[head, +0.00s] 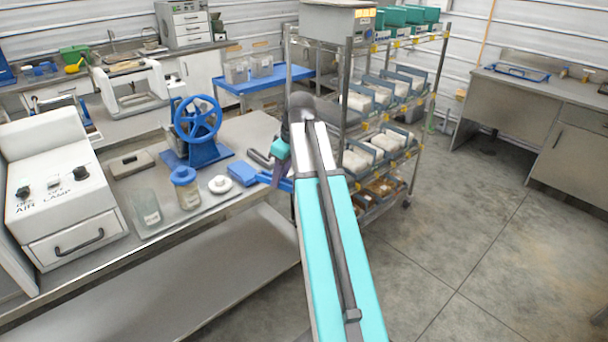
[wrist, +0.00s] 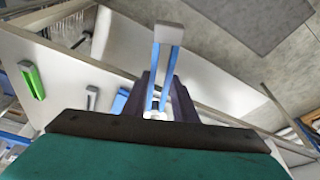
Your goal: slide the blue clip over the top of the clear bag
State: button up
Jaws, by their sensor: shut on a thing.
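My gripper (wrist: 158,105) shows in the wrist view with its dark fingers shut on a long blue piece, which I take as the blue clip (wrist: 175,62). It has two blue sides, a pale middle and a grey block at its far end. In the head view my gripper (head: 280,172) is over the right end of the bench, mostly hidden by my arm. What looks like the clear bag (head: 147,208), see-through with a white label, stands upright at the bench's front left, well apart from my gripper. I cannot make it out in the wrist view.
A jar with a blue lid (head: 187,190) and a white disc (head: 220,184) lie between bag and gripper. A flat blue piece (head: 242,172) lies beside the gripper. A blue-wheeled press (head: 198,130) stands behind; a white machine (head: 60,185) stands left. A shelf rack (head: 350,130) is close right.

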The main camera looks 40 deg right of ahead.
jog(key=w+a+r+m, duration=0.1)
jog(key=w+a+m, duration=0.1)
jog(key=a, duration=1)
jog(key=w+a+m+h, duration=0.1)
jog(key=w+a+m, duration=0.1)
jog(key=a, duration=1.1)
jog(key=shift+w+a+r+m, duration=0.25)
jog(key=shift+r+m, duration=0.15)
jog(key=shift+m, duration=0.1)
